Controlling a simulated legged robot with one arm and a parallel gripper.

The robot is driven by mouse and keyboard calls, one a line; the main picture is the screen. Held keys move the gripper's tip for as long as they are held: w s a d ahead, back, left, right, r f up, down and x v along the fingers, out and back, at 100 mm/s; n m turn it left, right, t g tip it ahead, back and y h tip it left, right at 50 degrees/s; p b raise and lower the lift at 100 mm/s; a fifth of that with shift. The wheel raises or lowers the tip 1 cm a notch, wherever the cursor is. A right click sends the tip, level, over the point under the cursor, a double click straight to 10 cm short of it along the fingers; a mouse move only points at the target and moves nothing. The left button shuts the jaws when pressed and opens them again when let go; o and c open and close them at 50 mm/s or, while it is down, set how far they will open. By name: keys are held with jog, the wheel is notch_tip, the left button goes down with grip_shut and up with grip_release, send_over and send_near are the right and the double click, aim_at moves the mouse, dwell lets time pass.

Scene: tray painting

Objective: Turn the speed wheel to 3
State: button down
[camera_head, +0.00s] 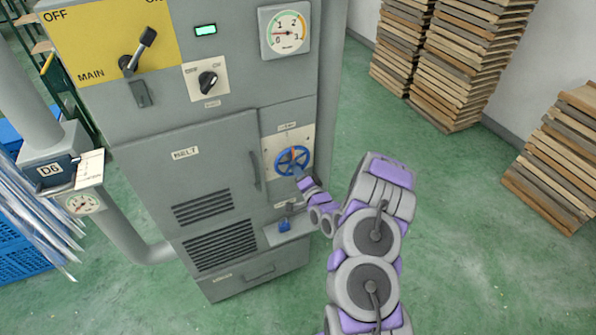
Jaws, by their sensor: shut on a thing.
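The speed wheel (290,158) is a small blue handwheel with an orange mark at its top. It sits on a pale scale plate (305,134) on the right part of the grey cabinet's front. The plate's figures are too small to read. My gripper (300,174) is at the lower edge of the wheel and is shut on its rim; the fingertips are small and partly hidden by my wrist. A round gauge (285,33) above, marked up to 3, has a coloured arc and a red needle pointing left, near its low end.
The grey cabinet (215,135) carries a main lever (138,52) on a yellow panel, a black rotary switch (207,80) and a lit green display (205,30). Stacked boards (560,150) stand at right; green floor between is clear.

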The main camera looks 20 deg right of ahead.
jog(key=shift+s+f, duration=0.1)
jog(key=shift+f, duration=0.25)
jog(key=c, duration=1.2)
grip_release()
jog(key=shift+c, duration=0.2)
jog(key=shift+r, duration=0.1)
jog(key=shift+r, duration=0.1)
jog(key=s+d+p, duration=0.1)
jog(key=s+p, duration=0.2)
jog(key=s, duration=1.4)
jog(key=shift+f, duration=0.4)
